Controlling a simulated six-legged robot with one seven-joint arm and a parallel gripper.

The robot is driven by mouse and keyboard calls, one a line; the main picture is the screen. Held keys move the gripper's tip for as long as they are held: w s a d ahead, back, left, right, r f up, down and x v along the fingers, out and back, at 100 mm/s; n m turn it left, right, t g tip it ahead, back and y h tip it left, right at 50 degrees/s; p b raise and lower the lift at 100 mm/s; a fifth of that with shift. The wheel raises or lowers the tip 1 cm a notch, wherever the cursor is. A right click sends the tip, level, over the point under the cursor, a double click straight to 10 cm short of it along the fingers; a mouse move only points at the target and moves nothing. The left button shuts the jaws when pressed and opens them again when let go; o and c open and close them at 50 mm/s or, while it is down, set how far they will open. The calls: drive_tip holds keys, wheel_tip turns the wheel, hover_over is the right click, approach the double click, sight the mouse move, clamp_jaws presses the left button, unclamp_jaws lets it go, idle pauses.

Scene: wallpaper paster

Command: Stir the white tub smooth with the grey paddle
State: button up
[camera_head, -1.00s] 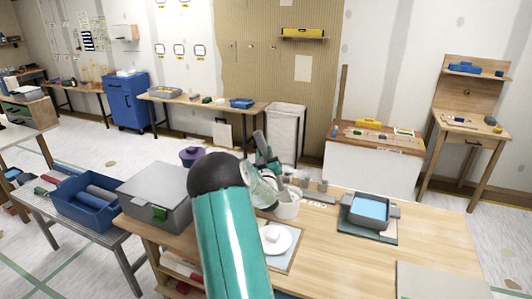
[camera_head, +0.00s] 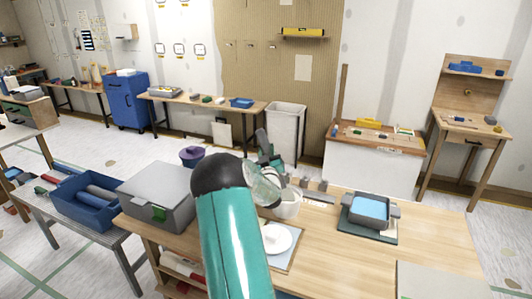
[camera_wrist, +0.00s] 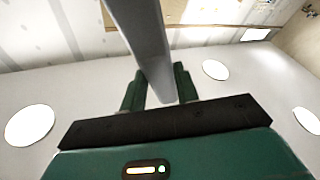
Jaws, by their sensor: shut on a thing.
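My gripper (camera_wrist: 160,88) is shut on the grey paddle (camera_wrist: 143,28), which runs between the two green fingers to the top edge of the wrist view. In the head view my gripper (camera_head: 268,152) is raised above and slightly left of the tub. The tub's contents are hidden, and I cannot tell whether any of the paddle is inside it.
A dark tray with blue liquid (camera_head: 370,208) stands to the right, a grey case (camera_head: 157,196) to the left. The right front bench is mostly clear.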

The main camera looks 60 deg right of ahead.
sight(259, 131)
drive_tip(key=shift+w+a+r, duration=0.1)
drive_tip(key=shift+w+r, duration=0.4)
drive_tip(key=shift+r, duration=0.7)
drive_tip(key=shift+w+a+r, duration=0.1)
drive_tip(key=shift+w+r, duration=0.45)
drive_tip(key=shift+r, duration=0.7)
drive_tip(key=shift+w+a+r, duration=0.1)
drive_tip(key=shift+w+r, duration=0.4)
drive_tip(key=shift+r, duration=0.7)
drive_tip(key=shift+r, duration=0.1)
wheel_tip(259, 131, up, 5)
drive_tip(key=shift+f, duration=0.1)
